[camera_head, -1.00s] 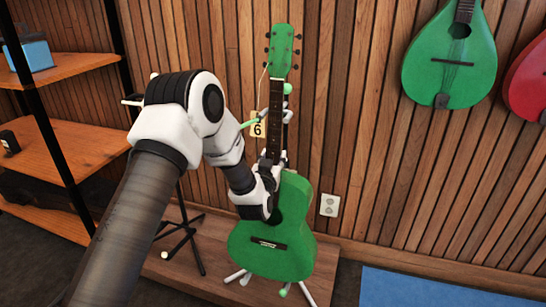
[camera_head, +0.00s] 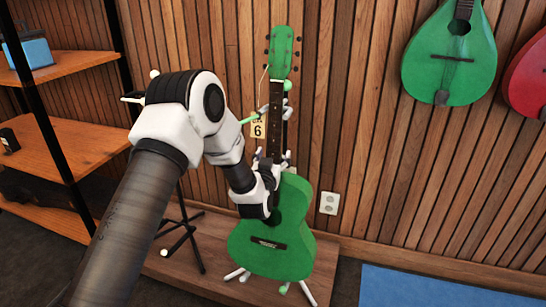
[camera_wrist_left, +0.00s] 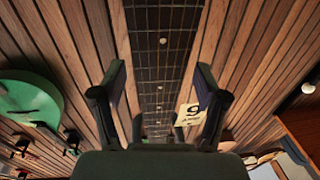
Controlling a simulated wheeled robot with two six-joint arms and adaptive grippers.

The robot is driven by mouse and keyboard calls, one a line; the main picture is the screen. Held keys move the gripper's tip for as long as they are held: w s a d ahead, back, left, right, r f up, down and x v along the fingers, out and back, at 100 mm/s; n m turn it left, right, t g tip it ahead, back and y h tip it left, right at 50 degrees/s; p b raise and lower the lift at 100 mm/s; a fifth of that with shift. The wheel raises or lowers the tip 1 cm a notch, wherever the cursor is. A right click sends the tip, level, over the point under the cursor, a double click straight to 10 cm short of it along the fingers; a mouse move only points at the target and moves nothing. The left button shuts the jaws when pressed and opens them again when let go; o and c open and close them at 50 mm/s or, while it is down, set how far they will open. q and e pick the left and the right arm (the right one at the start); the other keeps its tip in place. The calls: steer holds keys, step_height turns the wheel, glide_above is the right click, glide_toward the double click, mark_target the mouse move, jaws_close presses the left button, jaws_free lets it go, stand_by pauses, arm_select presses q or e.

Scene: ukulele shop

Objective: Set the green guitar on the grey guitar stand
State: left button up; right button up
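The green guitar (camera_head: 262,245) stands upright, leaning slightly, on a low wooden platform. Light grey stand legs (camera_head: 308,294) with a green tip show below its body, and pale stand parts show beside its neck. The guitar hides most of this stand, so I cannot tell exactly how the body rests on it. My left gripper (camera_head: 273,160) is at the lower neck, in front of the guitar. In the left wrist view the two fingers (camera_wrist_left: 160,85) are spread on either side of the dark fretboard (camera_wrist_left: 160,30), with small gaps. My right gripper is out of view.
A dark stand (camera_head: 190,232) is left of the guitar, partly behind my arm. A tag marked 6 (camera_head: 258,128) hangs beside the neck. A green instrument (camera_head: 425,60) and a red one (camera_head: 528,85) hang on the wall. Wooden shelves (camera_head: 75,145) are at left.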

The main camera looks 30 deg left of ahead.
arm_select(q)
steer(key=shift+f, duration=0.3)
steer(key=v, duration=1.2)
steer(key=s+d+f+m+g+h, duration=0.1)
steer(key=s+d+f+g, duration=0.15)
steer(key=f, duration=0.45)
steer(key=s+d+f+m+g+h, duration=0.1)
steer(key=s+d+f, duration=0.1)
steer(key=s+f, duration=0.35)
steer(key=s+d+f+m+g+h, duration=0.1)
steer(key=d+f+g+h, duration=0.1)
steer(key=f, duration=0.6)
steer(key=s+d+f+g+h, duration=0.1)
steer(key=s+d+f+g, duration=0.1)
steer(key=s+f+g, duration=0.35)
steer(key=s+d+f+g, duration=0.1)
steer(key=s+f+g, duration=0.1)
steer(key=s, duration=0.7)
steer(key=s+d+f+g+h, duration=0.1)
steer(key=s+d+f+g, duration=0.2)
steer(key=s, duration=0.4)
step_height(320, 180, up, 28)
steer(key=s+g+p, duration=0.1)
steer(key=s+p, duration=0.1)
steer(key=p, duration=2.7)
steer(key=shift+s+a+f, duration=0.15)
steer(key=shift+s+a, duration=0.1)
steer(key=shift+a, duration=0.2)
